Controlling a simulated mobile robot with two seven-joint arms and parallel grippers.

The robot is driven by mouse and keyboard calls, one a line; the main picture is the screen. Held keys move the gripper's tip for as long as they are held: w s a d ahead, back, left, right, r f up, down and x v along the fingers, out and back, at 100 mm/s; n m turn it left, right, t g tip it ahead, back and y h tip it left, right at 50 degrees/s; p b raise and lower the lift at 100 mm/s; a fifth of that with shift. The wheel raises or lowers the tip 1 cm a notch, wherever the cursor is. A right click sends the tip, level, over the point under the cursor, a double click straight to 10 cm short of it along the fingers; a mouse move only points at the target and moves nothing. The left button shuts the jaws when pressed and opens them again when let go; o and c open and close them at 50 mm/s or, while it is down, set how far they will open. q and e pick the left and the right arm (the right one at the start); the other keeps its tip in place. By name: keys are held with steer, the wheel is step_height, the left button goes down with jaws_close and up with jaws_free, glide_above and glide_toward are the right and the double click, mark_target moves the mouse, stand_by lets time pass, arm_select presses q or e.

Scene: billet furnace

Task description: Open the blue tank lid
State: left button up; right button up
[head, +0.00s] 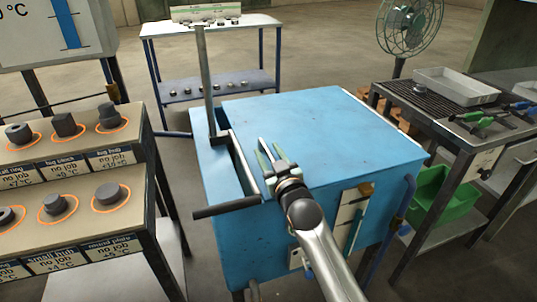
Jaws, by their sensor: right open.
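The blue tank (245,250) stands in the middle of the head view. Its flat blue lid (330,125) lies level across the top, with a narrow dark slot along its left side. A dark bar handle (227,207) sticks out at the tank's front left corner, joined to a grey lever that runs back along the slot to an upright grey post (204,85). My right gripper (267,148) is open and empty, over the front left part of the lid, to the right of the lever. I cannot tell whether it touches the lid. My left gripper is out of view.
At left, a stepped stand (85,190) holds several dark metal parts. At right, a bench (465,135) holds a grey tray (455,85) and tools, with a green bin (445,195) below. A blue-framed table (215,55) and a fan (408,25) stand behind.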

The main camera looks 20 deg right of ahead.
steer(key=shift+w, duration=0.15)
steer(key=shift+c, duration=0.3)
jaws_close()
stand_by(1.1)
